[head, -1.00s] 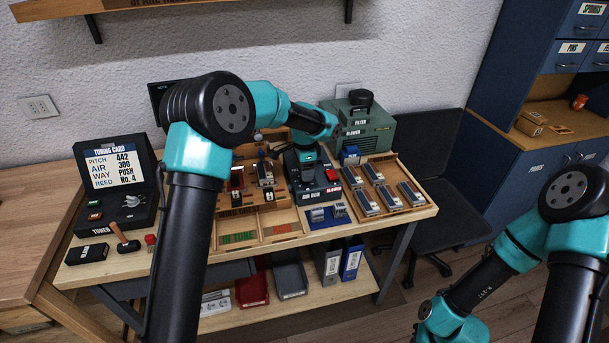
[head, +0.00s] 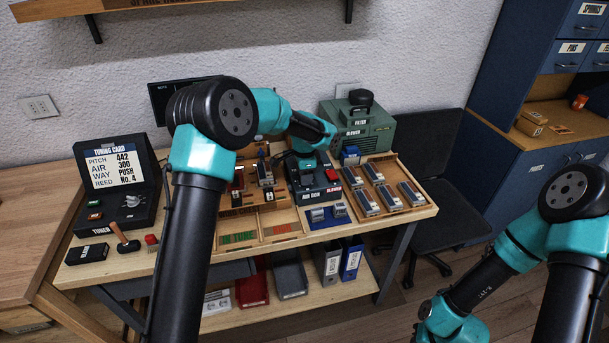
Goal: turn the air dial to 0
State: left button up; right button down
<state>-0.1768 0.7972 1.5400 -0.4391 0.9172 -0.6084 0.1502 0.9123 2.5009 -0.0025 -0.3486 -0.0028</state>
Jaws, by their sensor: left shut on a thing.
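The air box (head: 319,190) is a dark box with a red button on its right side, near the middle of the bench. My left gripper (head: 306,166) points down onto the top of the air box and is shut. The air dial is hidden under the gripper; what the fingers hold appears to be this dial. The dial's pointer and scale cannot be read. The right arm is at the right edge, well away from the bench, and its fingers are not in view.
A green blower (head: 357,128) stands behind the air box. A wooden tray of reed blocks (head: 388,197) lies to its right. The tuning card (head: 115,168) stands at the left and reads air 300.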

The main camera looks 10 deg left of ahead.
pick_arm(q)
jog(key=shift+c, duration=0.6)
jog(key=shift+n, duration=0.4)
jog(key=n, duration=0.9)
jog(key=shift+n, duration=0.3)
jog(key=n, duration=0.3)
jog(key=shift+n, duration=0.3)
jog(key=n, duration=1.3)
